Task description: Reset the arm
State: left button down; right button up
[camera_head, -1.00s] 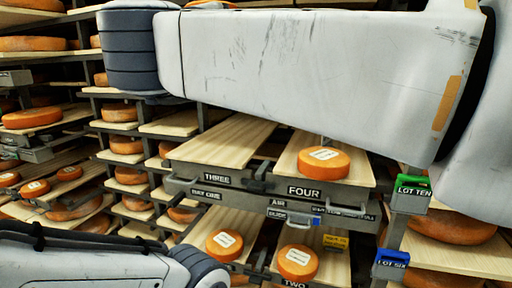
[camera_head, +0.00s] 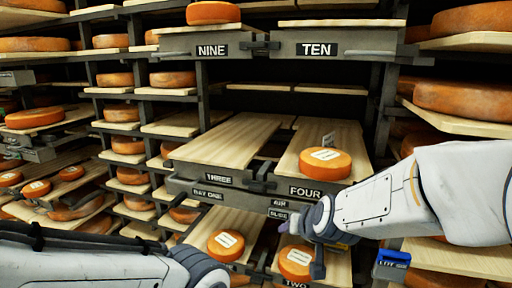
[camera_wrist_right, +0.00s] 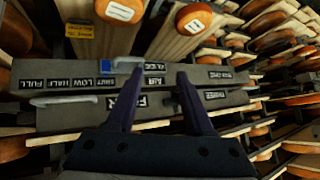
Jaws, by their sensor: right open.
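My right arm (camera_head: 395,205) comes in from the right in the head view and reaches down and left before the shelf front. Its gripper (camera_head: 288,222) is near the panel below the label FOUR, partly hidden by its own wrist. In the wrist view, the two purple fingers of this gripper (camera_wrist_right: 160,73) are apart with nothing between them, over the labelled grey panel (camera_wrist_right: 60,80). My left arm (camera_head: 90,262) lies along the lower left of the head view. Its gripper is not in view.
Orange cheese wheels sit on board FOUR (camera_head: 325,163) and on the lower boards (camera_head: 226,245) (camera_head: 297,262). Board THREE (camera_head: 226,143) is bare. Boards NINE and TEN (camera_head: 340,24) are above. A blue LOT SIX tag (camera_head: 391,265) is at lower right.

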jog(key=s+d+f+g+h, duration=0.1)
jog(key=s+d+f+g, duration=0.25)
jog(key=s+f, duration=0.3)
jog(key=s+d+f+g+h, duration=0.1)
jog(key=s+d+f+g, duration=0.2)
jog(key=s+d+f, duration=0.35)
jog(key=s+a+r+n+g, duration=0.1)
jog(key=s+a+r+n, duration=0.2)
jog(key=s+a, duration=0.4)
jog(key=s+a+r+n+g+y, duration=0.1)
jog(key=s+a+r+n, duration=0.3)
jog(key=s+a, duration=0.3)
jog(key=shift+s+a+r+n, duration=0.2)
jog(key=shift+s+r+n, duration=0.1)
jog(key=shift+s+n, duration=0.3)
jog(key=shift+g, duration=0.25)
